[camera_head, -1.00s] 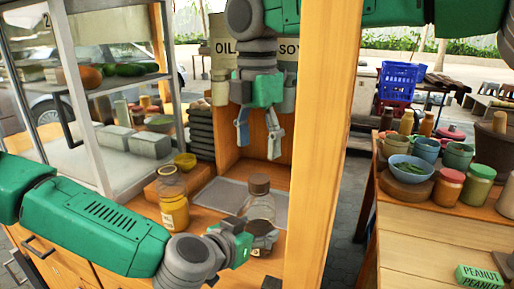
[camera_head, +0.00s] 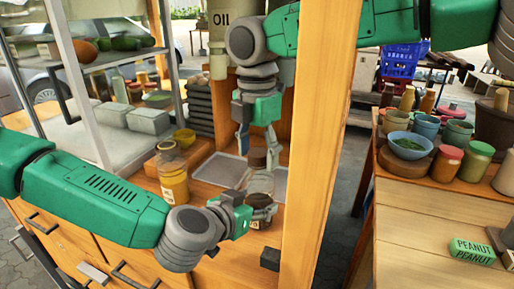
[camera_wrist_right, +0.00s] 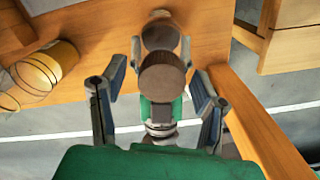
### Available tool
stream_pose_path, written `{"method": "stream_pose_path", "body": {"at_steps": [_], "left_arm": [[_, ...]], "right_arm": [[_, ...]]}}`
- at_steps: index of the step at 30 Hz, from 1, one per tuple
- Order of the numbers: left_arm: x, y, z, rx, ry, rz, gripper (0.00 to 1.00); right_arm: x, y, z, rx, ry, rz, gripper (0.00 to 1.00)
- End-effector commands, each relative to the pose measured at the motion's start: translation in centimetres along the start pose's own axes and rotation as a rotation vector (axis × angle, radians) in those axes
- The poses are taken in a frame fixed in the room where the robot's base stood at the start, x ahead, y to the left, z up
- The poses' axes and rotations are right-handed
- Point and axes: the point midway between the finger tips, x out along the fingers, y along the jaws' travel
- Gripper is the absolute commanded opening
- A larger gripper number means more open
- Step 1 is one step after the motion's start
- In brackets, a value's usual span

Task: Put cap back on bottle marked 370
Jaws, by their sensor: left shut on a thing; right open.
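A clear glass bottle (camera_head: 261,184) with dark contents stands on the stall counter in the head view. My left gripper (camera_head: 250,207) is shut on its side. A brown round cap (camera_head: 257,158) is at the bottle's mouth; I cannot tell whether it is seated or loose. My right gripper (camera_head: 257,147) is open above the bottle, fingers pointing down on either side of the cap. In the right wrist view, the cap (camera_wrist_right: 162,78) lies between the open fingers of my right gripper (camera_wrist_right: 158,82), apart from both. No 370 mark is legible.
A yellow-filled jar (camera_head: 174,178) stands left of the bottle, also in the right wrist view (camera_wrist_right: 48,66). A wooden post (camera_head: 318,150) rises close on the right. A grey tray (camera_head: 221,169) lies behind. A table (camera_head: 440,220) with bowls and jars is farther right.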

Motion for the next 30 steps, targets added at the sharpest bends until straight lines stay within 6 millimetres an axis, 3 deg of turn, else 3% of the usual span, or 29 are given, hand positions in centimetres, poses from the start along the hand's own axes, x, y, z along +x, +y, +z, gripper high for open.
{"method": "stream_pose_path", "body": {"at_steps": [2,3,7,11,18,26,27,28,30], "left_arm": [[-0.01,0.01,-0.01,0.0,0.0,0.0,0.0],[-0.01,0.01,-0.01,0.0,0.0,0.0,0.0],[-0.01,0.02,-0.01,0.0,0.0,0.001,0.0],[-0.01,0.06,-0.01,0.001,0.0,0.002,0.0],[-0.02,0.12,-0.01,0.002,0.0,0.003,0.0],[-0.02,0.19,-0.01,0.003,0.0,0.005,0.0],[-0.02,0.2,-0.01,0.003,0.0,0.005,0.0],[-0.03,0.21,-0.01,0.003,0.0,0.005,0.0],[-0.02,0.18,-0.01,0.002,0.0,0.004,0.0]], "right_arm": [[-0.02,0.0,0.01,0.0,0.0,0.0,0.56],[-0.02,0.0,0.01,0.0,0.0,0.0,0.49],[-0.03,0.01,0.01,0.0,0.0,0.0,0.03],[-0.05,0.03,0.0,0.01,-0.001,0.001,0.03],[-0.1,0.05,-0.04,0.269,-0.003,0.001,0.03],[-0.06,0.09,-0.04,0.291,0.0,0.003,0.03],[-0.06,0.1,-0.04,0.29,0.0,0.003,0.44],[-0.07,0.1,-0.04,0.29,0.0,0.003,0.55],[-0.06,0.08,-0.04,0.29,0.0,0.003,0.58]]}}
